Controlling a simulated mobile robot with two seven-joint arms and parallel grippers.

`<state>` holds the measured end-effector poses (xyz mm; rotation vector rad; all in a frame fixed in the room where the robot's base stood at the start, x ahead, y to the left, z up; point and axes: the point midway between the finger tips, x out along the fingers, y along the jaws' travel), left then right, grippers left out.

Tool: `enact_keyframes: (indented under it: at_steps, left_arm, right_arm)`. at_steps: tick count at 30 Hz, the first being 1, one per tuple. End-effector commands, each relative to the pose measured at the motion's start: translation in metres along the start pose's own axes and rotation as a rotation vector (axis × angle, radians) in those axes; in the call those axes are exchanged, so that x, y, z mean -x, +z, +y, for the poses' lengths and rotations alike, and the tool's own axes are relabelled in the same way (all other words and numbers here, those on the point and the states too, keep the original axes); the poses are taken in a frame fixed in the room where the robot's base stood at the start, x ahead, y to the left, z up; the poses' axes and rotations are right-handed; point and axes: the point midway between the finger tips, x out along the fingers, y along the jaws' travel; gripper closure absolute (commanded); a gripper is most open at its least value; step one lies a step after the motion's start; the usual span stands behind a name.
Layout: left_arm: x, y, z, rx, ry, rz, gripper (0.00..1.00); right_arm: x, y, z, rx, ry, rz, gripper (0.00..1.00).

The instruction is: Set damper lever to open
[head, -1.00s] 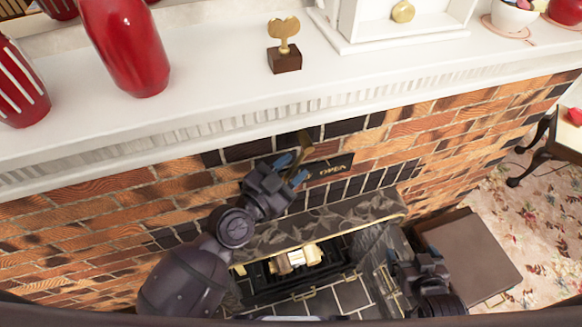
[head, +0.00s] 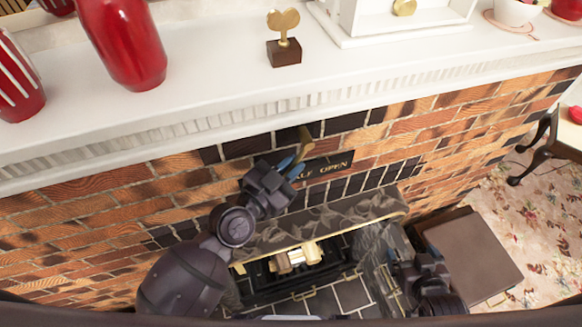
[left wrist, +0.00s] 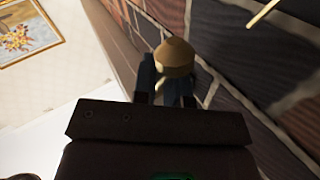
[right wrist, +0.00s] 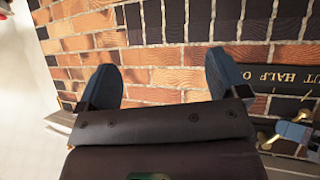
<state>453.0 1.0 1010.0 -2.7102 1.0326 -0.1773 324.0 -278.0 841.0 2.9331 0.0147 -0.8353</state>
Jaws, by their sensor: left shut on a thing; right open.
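The damper lever (head: 304,143) is a brass handle on the brick wall just under the mantel. Its rounded brass knob (left wrist: 176,56) shows between the blue fingertips in the left wrist view. My left gripper (head: 287,167) is shut on it. A dark plate (head: 328,167) with gold lettering lies beside it; "LF OPEN" is readable in the head view, the left part hidden by my gripper. My right gripper (right wrist: 163,82) is open and empty, facing the bricks, low at the right in the head view (head: 428,268).
The white mantel (head: 210,95) juts out above the lever, with a red vase (head: 122,45) and a small gold trophy (head: 284,40) on it. The dark stone firebox surround (head: 330,220) is below. A brown box (head: 475,255) stands near my right arm.

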Motion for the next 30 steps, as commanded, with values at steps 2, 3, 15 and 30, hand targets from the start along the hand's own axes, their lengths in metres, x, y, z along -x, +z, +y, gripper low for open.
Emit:
enact_keyframes:
  at_steps: [2,3,15,30]
  left_arm:
    - [-0.001,0.005,0.002,0.010,-0.004,0.021,1.00]
    - [-0.002,0.005,0.003,0.019,-0.008,0.034,1.00]
    - [-0.014,0.012,0.012,0.129,-0.058,0.206,1.00]
    - [-0.034,0.012,0.024,0.304,-0.142,0.485,1.00]
  right_arm:
    - [-0.006,0.007,-0.001,0.001,-0.001,0.003,0.08]
    - [-0.009,0.009,-0.002,0.002,-0.001,0.006,0.08]
    - [-0.038,0.064,-0.008,0.004,-0.007,-0.023,0.08]
    - [-0.062,0.118,-0.018,0.008,-0.021,-0.085,0.08]
